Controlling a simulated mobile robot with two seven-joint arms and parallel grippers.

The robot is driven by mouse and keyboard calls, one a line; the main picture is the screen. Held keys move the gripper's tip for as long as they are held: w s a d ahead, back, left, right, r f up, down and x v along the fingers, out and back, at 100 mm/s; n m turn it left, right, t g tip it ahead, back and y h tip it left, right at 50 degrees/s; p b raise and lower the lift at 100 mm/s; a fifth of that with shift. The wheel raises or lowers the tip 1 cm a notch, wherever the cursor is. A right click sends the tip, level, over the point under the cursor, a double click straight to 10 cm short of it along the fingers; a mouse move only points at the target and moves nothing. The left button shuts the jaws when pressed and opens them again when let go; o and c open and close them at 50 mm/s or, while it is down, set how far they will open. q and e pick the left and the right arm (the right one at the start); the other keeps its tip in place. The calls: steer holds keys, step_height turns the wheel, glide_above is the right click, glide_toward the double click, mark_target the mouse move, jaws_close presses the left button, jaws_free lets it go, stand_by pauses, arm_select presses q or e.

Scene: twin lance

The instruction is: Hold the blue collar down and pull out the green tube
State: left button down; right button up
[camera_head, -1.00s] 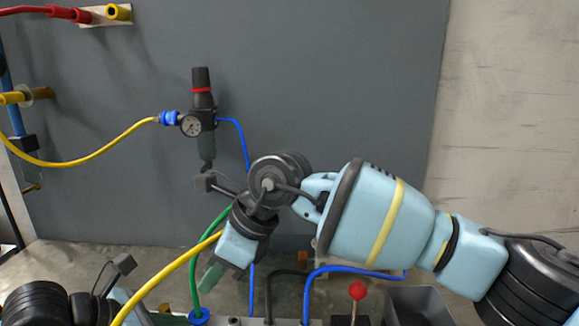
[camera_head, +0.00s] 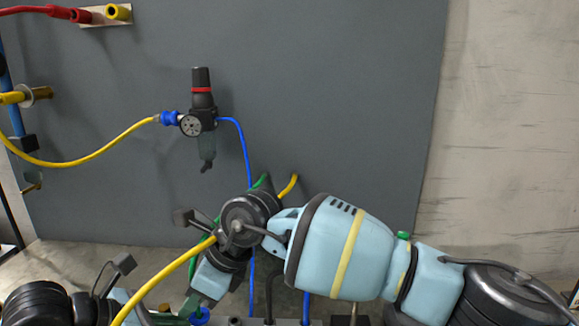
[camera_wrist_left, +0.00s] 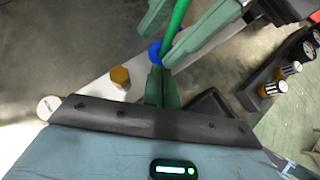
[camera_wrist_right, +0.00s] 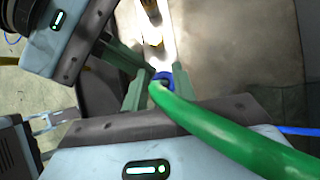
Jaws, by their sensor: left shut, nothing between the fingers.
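The blue collar (camera_head: 200,316) sits at the bottom edge of the head view. It also shows in the left wrist view (camera_wrist_left: 155,52) and right wrist view (camera_wrist_right: 165,77). The green tube (camera_wrist_right: 215,128) rises from it and curves away; my right arm hides part of it in the head view. My left gripper (camera_wrist_left: 161,75) is shut and empty, its fingertips at the collar, perhaps touching. My right gripper (camera_wrist_right: 160,85) is open, its fingers on either side of the green tube just above the collar. I cannot tell whether they touch the tube.
A yellow tube (camera_head: 165,279) passes close to both grippers. A regulator with a gauge (camera_head: 199,122) hangs on the grey panel (camera_head: 330,90). A brass fitting (camera_wrist_left: 120,77) stands near the collar. Both grippers are close together.

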jaws_close()
steer(key=shift+r, duration=0.8)
stand_by(0.8)
steer(key=shift+r, duration=2.25)
arm_select(q)
step_height(320, 180, up, 5)
steer(key=s+a, duration=0.2)
steer(key=a, duration=0.1)
steer(key=shift+s, duration=0.35)
steer(key=shift+d+r, duration=0.1)
steer(key=shift+r, duration=0.05)
